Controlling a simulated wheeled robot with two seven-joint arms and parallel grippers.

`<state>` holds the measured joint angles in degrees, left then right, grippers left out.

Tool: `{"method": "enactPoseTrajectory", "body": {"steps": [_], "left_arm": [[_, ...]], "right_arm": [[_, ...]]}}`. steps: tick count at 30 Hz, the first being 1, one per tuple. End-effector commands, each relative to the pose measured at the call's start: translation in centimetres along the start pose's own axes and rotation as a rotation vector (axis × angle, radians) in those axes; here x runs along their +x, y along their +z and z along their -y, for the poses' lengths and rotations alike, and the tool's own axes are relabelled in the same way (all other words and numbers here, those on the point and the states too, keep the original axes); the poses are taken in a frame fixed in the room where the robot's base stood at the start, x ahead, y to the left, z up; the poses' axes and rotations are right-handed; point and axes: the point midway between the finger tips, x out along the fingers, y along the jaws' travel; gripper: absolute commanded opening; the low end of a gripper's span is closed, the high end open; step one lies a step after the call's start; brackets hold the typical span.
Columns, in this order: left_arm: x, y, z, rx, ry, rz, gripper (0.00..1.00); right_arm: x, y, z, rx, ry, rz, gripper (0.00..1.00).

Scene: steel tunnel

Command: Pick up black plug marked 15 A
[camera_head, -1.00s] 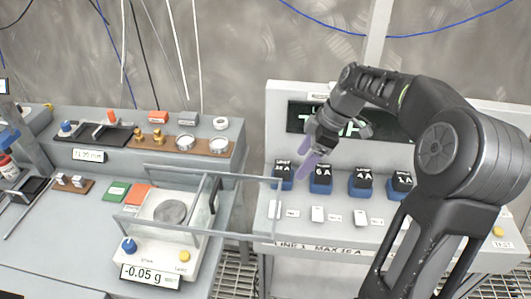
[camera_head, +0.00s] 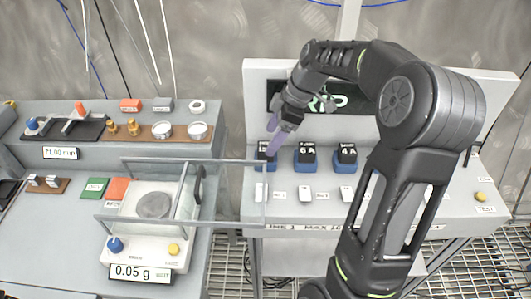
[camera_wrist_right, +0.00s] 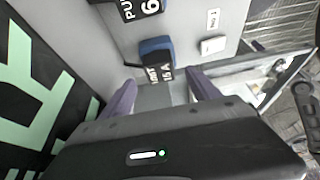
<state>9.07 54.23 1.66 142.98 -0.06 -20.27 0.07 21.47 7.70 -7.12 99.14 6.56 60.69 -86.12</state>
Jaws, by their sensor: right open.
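The black plug marked 15 A (camera_wrist_right: 160,74) sits in a blue socket (camera_wrist_right: 155,48) in the right wrist view, its label partly legible. It is the leftmost of the plugs in the head view (camera_head: 263,147), partly covered by my gripper. My right gripper (camera_wrist_right: 163,88) is open, with its purple fingers on either side of the plug's line and the plug just beyond the tips. In the head view, my right gripper (camera_head: 274,136) is above and beside that plug. Contact cannot be told. My left gripper is not in view.
A 6 A plug (camera_head: 306,152) and a 4 A plug (camera_head: 347,153) stand to the right. White switches (camera_head: 305,193) lie in front. A dark panel with green letters (camera_wrist_right: 35,100) is close to my gripper. The balance's clear shield (camera_head: 230,207) reaches close to the panel's left end.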

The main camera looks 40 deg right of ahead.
Motion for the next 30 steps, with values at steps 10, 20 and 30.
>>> {"method": "enactPoseTrajectory", "body": {"steps": [10, 20, 30], "left_arm": [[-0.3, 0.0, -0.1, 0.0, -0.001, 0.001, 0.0], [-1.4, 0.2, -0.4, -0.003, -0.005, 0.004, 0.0], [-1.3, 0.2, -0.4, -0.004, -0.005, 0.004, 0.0]], "right_arm": [[0.5, 0.0, 0.1, 0.0, -0.003, 0.0, 0.71], [4.8, 0.0, 0.1, 0.001, -0.002, 0.0, 0.71], [5.2, 0.0, 0.0, 0.0, 0.0, 0.0, 0.71]]}}
